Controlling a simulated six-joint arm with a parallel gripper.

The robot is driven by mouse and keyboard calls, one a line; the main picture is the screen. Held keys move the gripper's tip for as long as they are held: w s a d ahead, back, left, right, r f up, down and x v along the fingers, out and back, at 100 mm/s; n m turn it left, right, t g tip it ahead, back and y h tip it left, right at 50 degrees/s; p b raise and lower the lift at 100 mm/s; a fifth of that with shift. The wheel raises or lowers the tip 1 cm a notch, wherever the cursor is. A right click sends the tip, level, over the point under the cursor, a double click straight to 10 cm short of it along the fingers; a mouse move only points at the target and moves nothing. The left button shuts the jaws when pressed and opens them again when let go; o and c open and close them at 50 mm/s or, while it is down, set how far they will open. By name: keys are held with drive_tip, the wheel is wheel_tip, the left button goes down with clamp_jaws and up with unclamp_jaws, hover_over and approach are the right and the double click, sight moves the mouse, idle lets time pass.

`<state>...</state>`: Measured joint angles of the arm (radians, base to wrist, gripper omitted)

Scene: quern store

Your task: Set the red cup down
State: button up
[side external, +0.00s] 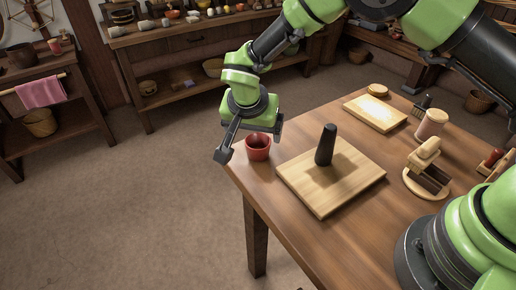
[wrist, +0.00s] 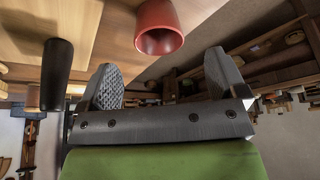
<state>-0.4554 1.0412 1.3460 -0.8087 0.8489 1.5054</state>
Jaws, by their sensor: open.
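The red cup (side external: 258,148) stands upright on the wooden table (side external: 262,185), close to its far left corner. My gripper (side external: 250,143) is open at the cup, with one dark finger to its left and the other to its upper right. In the wrist view, the cup (wrist: 158,28) shows just beyond the two spread fingertips of my gripper (wrist: 163,80), in line with the gap between them. No contact with the cup is visible.
A wooden board (side external: 350,190) with a dark upright cylinder (side external: 326,145) lies right of the cup. The table edge is close to the cup.

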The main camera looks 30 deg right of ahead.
sight(258, 143)
drive_tip(key=x, duration=0.6)
drive_tip(key=shift+d+f, duration=0.15)
drive_tip(key=shift+f, duration=0.1)
drive_tip(key=c, duration=1.1)
wheel_tip(258, 143, up, 10)
drive_tip(key=s+d+m+g+h, duration=0.2)
drive_tip(key=d+m, duration=0.6)
drive_tip(key=d, duration=1.5)
drive_tip(key=shift+g+y, duration=0.4)
drive_tip(key=shift+g, duration=0.1)
drive_tip(key=x, duration=0.5)
drive_tip(key=shift+a+f, duration=0.2)
drive_tip(key=shift+a, duration=0.2)
drive_tip(key=shift+f, duration=2.35)
